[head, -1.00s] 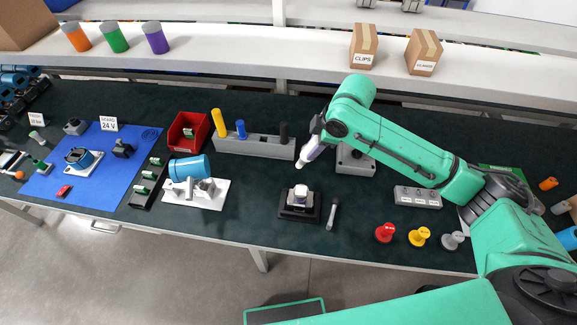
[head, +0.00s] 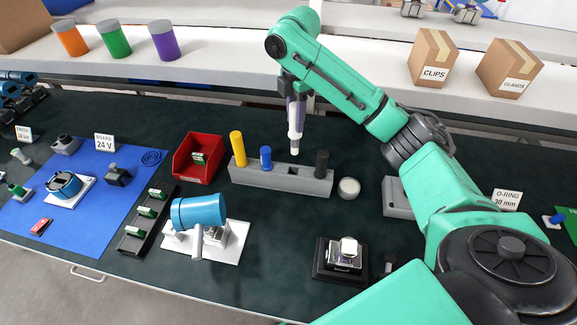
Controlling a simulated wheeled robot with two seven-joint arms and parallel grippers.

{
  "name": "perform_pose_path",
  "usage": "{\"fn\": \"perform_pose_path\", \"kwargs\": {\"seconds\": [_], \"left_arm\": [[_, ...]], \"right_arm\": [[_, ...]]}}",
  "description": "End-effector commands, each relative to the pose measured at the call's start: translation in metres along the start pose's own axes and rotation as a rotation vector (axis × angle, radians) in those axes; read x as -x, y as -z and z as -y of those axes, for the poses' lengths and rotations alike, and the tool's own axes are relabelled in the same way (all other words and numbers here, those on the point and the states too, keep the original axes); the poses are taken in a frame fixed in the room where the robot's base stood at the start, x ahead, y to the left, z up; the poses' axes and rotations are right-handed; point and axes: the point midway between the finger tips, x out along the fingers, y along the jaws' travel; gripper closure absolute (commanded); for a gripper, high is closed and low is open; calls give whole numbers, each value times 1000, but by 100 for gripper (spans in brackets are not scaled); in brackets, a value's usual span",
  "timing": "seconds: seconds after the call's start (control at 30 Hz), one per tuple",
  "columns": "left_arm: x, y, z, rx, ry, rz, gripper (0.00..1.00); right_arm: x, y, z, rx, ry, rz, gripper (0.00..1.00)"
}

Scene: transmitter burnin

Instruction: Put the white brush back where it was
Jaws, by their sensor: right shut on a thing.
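My right gripper (head: 293,92) is shut on the white brush (head: 295,120), which hangs near upright with its pale tip down. In the picture the tip is just above the grey rack (head: 280,178), between the blue and black brushes; there looks to be a gap below it. The tip appears apart from the rack, but its exact height is hard to tell. The rack holds a yellow brush (head: 238,149) at its left end, a blue brush (head: 266,158) and a black brush (head: 321,163) near its right end. My left gripper is not in view.
A red bin (head: 184,166) stands left of the rack, and a round white-topped piece (head: 349,188) stands close to its right end. A blue cylinder on a white plate (head: 235,241) and a black fixture (head: 330,275) are in front. Dark tabletop between them is clear.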

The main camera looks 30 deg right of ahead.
Motion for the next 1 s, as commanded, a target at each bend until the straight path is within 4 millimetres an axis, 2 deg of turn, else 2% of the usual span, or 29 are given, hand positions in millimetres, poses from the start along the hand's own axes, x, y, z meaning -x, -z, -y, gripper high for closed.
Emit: {"fn": "perform_pose_path", "kwargs": {"seconds": [0.03, 0.1, 0.4, 0.57, 0.8, 1.0], "left_arm": [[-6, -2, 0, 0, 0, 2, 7], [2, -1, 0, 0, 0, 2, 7], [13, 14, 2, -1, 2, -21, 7], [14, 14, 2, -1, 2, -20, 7], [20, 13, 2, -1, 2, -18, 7], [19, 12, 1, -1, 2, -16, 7]], "right_arm": [[-16, 0, 1, 0, 4, -2, 100], [-27, -1, 1, -1, 4, 1, 100], [-91, -1, 0, -1, 1, 0, 100], [-110, -1, 0, -1, -1, 0, 100], [-151, -2, 0, -1, 1, 0, 100], [-153, -2, 0, -1, -2, 0, 100]]}}
